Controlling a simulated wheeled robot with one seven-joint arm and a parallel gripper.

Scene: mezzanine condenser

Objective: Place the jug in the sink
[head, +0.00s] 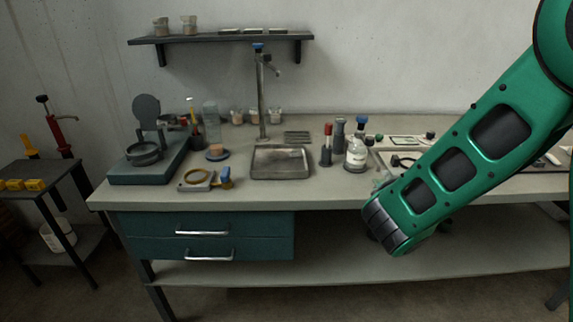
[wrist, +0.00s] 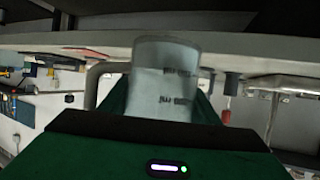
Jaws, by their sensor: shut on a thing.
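The jug (wrist: 165,75) is a pale, translucent vessel with dark markings in the wrist view. My gripper (wrist: 163,103) is shut on it, with dark green finger parts showing on both sides. A grey bent bar, perhaps its handle, shows to the left of the jug. In the head view my green arm hides the gripper, and I cannot make out the jug clearly. The sink (head: 280,163) is a shallow rectangular metal basin set in the worktop, and it looks empty. A tall tap (head: 262,95) with a blue top stands behind it.
Right of the sink stand a red-capped bottle (head: 326,145) and a clear blue-capped bottle (head: 356,150). Left of it are a blue-handled tool (head: 225,178) and a dark apparatus (head: 146,150). A wall shelf (head: 220,36) hangs above. Drawers (head: 205,238) sit below.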

